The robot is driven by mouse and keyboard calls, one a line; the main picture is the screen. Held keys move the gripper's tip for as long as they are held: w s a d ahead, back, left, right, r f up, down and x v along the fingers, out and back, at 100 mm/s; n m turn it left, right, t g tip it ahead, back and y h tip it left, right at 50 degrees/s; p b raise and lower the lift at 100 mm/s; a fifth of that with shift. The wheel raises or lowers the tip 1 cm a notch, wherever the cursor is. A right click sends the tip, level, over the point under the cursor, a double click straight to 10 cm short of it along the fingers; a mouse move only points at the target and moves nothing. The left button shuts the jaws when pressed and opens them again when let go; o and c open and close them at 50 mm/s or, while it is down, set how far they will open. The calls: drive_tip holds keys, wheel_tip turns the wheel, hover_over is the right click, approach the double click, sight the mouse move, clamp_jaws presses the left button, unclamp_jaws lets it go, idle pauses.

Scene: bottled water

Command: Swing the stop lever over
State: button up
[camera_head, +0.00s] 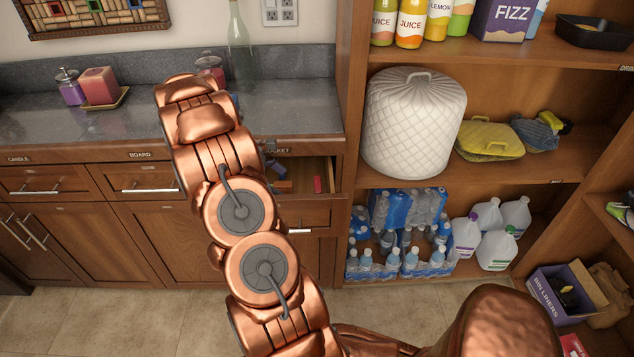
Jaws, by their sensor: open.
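I cannot make out a stop lever anywhere in the head view. My copper-coloured arm rises from the bottom middle to the counter and covers part of the drawers and the worktop. My gripper does not show clearly; the arm's own links hide its end. Just right of the arm, a drawer (325,174) under the counter stands open. A small red item (317,184) lies in it, and other small things there are partly hidden by the arm.
The grey counter (308,108) carries a purple jar (69,88), a red candle (99,86) and a clear bottle (239,50). Right are shelves with a white quilted cover (412,122), packed water bottles (410,261) and jugs (497,250). An open box (566,290) stands lower right.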

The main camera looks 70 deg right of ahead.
sight(317, 184)
drive_tip(key=s+d, duration=0.1)
drive_tip(key=s, duration=0.2)
drive_tip(key=s+d+p, duration=0.1)
drive_tip(key=s, duration=0.2)
drive_tip(key=s+d, duration=0.1)
drive_tip(key=s, duration=0.2)
drive_tip(key=shift+d+r+p, duration=0.1)
drive_tip(key=shift+d+p, duration=0.25)
drive_tip(key=shift+d, duration=0.05)
drive_tip(key=shift+s+d, duration=0.1)
drive_tip(key=shift+s, duration=0.1)
drive_tip(key=shift+s+d+f, duration=0.1)
drive_tip(key=shift+f, duration=0.4)
